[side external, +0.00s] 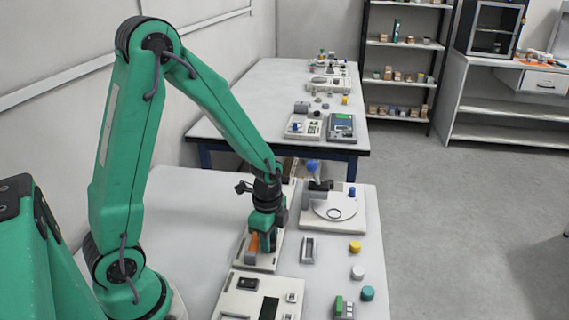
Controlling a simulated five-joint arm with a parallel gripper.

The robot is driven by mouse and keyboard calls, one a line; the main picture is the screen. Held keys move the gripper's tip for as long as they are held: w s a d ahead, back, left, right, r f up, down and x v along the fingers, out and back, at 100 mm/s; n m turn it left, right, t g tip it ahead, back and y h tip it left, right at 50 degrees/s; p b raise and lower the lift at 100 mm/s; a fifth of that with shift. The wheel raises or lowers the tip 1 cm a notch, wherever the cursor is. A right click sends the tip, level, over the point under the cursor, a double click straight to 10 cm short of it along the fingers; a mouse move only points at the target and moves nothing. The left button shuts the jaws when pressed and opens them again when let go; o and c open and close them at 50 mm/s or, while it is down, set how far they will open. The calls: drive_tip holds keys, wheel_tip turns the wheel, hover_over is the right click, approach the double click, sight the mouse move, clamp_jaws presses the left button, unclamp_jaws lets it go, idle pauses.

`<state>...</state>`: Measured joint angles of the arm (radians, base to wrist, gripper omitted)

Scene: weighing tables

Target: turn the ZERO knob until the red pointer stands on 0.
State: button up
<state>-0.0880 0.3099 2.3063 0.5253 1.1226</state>
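My gripper (264,232) points down over a narrow pale device (267,262) on the near table. An orange part (253,243) shows at its lower end; I cannot tell whether it belongs to the gripper or the device. The fingertips are not clear, so open or shut cannot be told. The ZERO knob and the red pointer cannot be made out. To the right stands a white device with a round plate (327,215), a blue knob (313,165) on a dark bracket and a small blue part (352,191). My gripper is apart from that device.
Yellow (355,246), pale (357,272) and teal (367,293) round pieces lie along the table's right side. A small grey tray (308,250) lies right of my gripper. A pale panel (258,298) is at the front. The table's left part is clear.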

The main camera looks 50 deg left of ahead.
drive_tip(key=shift+c, duration=0.6)
drive_tip(key=shift+m, duration=0.7)
drive_tip(key=o, duration=1)
drive_tip(key=shift+r, duration=0.1)
drive_tip(key=shift+r, duration=3.85)
